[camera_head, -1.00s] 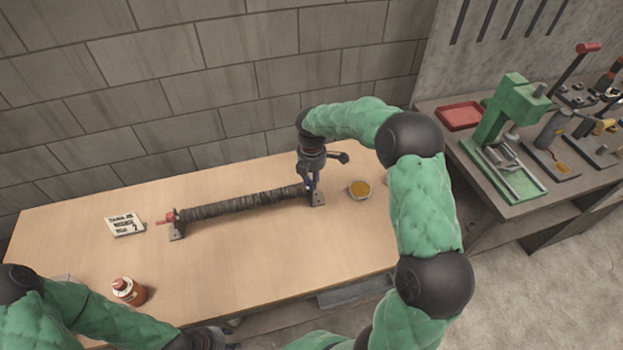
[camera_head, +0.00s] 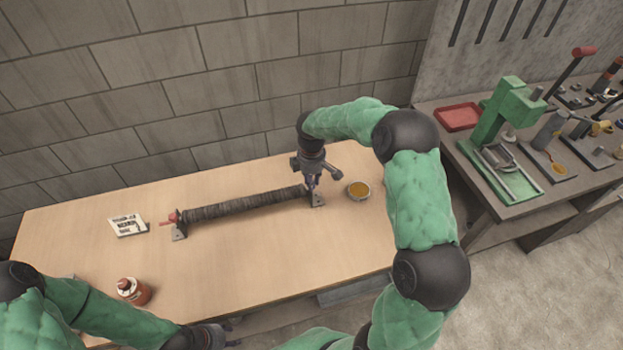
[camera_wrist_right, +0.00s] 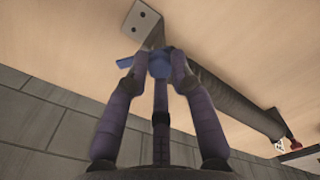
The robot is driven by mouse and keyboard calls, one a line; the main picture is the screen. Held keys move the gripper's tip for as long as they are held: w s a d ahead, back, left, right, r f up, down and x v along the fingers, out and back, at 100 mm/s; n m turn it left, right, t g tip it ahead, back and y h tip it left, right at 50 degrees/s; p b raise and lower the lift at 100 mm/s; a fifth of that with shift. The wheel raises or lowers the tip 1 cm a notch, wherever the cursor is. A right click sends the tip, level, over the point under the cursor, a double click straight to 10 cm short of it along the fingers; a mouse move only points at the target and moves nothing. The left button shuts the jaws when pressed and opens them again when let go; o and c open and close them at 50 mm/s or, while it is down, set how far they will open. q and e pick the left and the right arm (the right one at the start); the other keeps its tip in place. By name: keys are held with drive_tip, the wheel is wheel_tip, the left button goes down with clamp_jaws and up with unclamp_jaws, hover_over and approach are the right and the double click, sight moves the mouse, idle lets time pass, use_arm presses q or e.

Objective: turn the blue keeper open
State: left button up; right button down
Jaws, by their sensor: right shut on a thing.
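The blue keeper (camera_wrist_right: 126,62) shows in the right wrist view at the near end of the dark ribbed tube (camera_wrist_right: 232,104), beside a metal foot plate (camera_wrist_right: 145,22) with two holes. My right gripper (camera_wrist_right: 158,62) is shut on the keeper; its fingers hide part of it. In the head view the tube (camera_head: 245,204) lies across the table between two end brackets. My right gripper (camera_head: 314,188) points down at its right end, and the keeper is mostly hidden there. My left gripper (camera_head: 232,335) is low at the table's front edge, away from the tube; its fingers are too small to judge.
A round tin with yellow contents (camera_head: 358,190) stands just right of the right bracket. A red-brown bottle (camera_head: 134,291) and a lettered card (camera_head: 128,225) are at left. A red handle (camera_head: 168,218) is at the tube's left end. A block wall stands behind the table (camera_head: 290,260).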

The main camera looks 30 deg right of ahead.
drive_tip(key=m, duration=0.5)
drive_tip(key=shift+m, duration=0.3)
drive_tip(key=m, duration=0.4)
drive_tip(key=shift+m, duration=0.4)
drive_tip(key=c, duration=1.1)
unclamp_jaws()
drive_tip(key=shift+o, duration=0.2)
wheel_tip(320, 180, up, 12)
drive_tip(key=shift+r, duration=0.1)
